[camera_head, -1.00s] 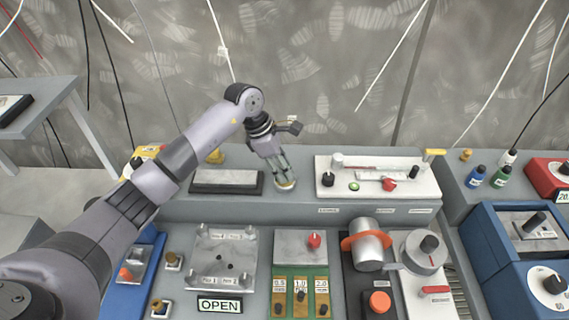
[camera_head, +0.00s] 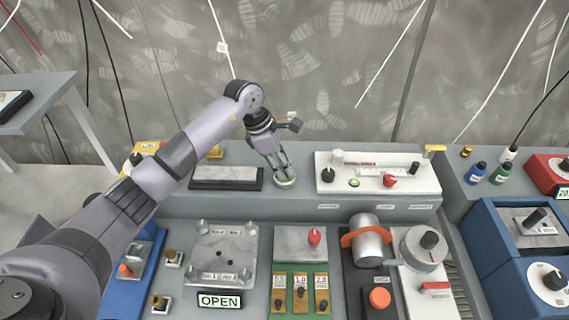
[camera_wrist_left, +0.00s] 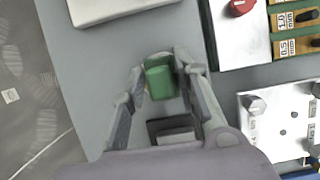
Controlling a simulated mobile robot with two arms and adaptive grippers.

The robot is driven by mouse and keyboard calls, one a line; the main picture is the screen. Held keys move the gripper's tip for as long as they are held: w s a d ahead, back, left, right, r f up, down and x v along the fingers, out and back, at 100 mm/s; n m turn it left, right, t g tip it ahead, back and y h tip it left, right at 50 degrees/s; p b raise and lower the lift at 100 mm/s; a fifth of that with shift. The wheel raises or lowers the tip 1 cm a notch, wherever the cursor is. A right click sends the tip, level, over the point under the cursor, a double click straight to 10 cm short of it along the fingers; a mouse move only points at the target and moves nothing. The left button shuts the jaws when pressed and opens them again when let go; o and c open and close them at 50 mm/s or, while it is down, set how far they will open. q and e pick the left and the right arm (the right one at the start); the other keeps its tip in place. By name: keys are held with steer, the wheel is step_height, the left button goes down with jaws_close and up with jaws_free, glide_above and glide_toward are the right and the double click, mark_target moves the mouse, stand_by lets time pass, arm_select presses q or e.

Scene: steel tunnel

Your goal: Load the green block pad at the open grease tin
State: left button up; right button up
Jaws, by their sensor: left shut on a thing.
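My left gripper (camera_head: 283,172) is shut on the green block pad (camera_wrist_left: 158,78). In the left wrist view the block sits between the two fingertips, with its green face showing. In the head view the gripper points down at the small round open grease tin (camera_head: 286,184), on the raised rear shelf. The fingers are at or just above the tin's pale rim. I cannot tell whether the block touches the grease. In the left wrist view the tin is not clearly visible around the block and fingers. My right gripper is in neither view.
A dark-framed flat stone (camera_head: 226,178) lies just left of the tin. A white instrument panel (camera_head: 400,182) stands to its right. In front are a metal plate with corner posts (camera_head: 222,255), an OPEN sign (camera_head: 219,301) and a steel cylinder with an orange band (camera_head: 369,243).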

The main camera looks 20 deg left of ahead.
arm_select(q)
steer(key=shift+f, duration=0.3)
steer(key=shift+b, duration=0.35)
stand_by(0.5)
steer(key=shift+s+f, duration=0.15)
steer(key=shift+f, duration=0.05)
stand_by(0.9)
steer(key=shift+r, duration=0.1)
steer(key=shift+r+p, duration=0.3)
steer(key=shift+r, duration=0.65)
steer(key=shift+r+p, duration=1.15)
steer(key=shift+r, duration=1.45)
